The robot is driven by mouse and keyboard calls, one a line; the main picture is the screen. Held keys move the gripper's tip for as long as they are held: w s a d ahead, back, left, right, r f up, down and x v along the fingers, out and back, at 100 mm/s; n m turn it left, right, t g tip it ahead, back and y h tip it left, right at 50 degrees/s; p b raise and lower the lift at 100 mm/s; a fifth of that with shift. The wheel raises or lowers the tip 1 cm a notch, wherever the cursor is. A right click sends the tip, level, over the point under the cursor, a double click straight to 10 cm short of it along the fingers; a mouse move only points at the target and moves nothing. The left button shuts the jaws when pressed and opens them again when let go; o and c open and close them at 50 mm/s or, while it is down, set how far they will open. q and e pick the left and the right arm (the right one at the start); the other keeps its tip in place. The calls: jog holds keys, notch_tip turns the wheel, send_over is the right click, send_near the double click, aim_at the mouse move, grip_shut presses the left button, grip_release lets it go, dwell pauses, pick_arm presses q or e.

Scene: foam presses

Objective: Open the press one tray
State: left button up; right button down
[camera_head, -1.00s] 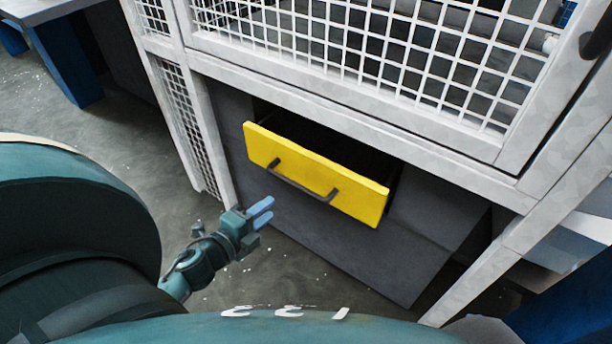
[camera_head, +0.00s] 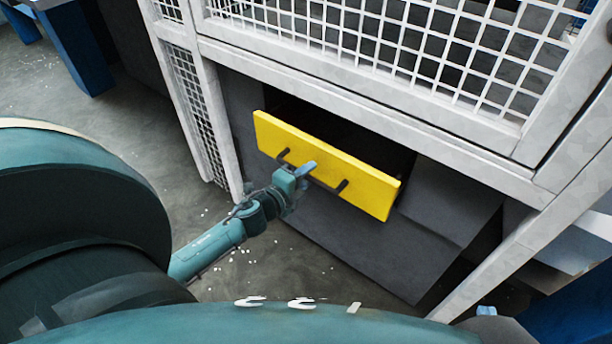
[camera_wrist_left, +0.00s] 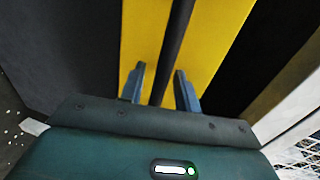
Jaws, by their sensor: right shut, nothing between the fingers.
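The press one tray appears as a drawer with a yellow front (camera_head: 345,178), standing partly out of the grey press base (camera_head: 375,245) with a dark gap behind it. A dark bar handle (camera_head: 328,186) runs across the front. My right gripper (camera_head: 487,311) shows only as a small blue tip at the bottom right.
A white frame with wire mesh (camera_head: 390,45) stands above the tray. A white post (camera_head: 215,120) rises at its left and another (camera_head: 500,255) at its right.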

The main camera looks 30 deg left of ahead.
pick_arm(q)
jog(key=shift+c, duration=0.4)
grip_shut()
jog(key=shift+s, duration=0.15)
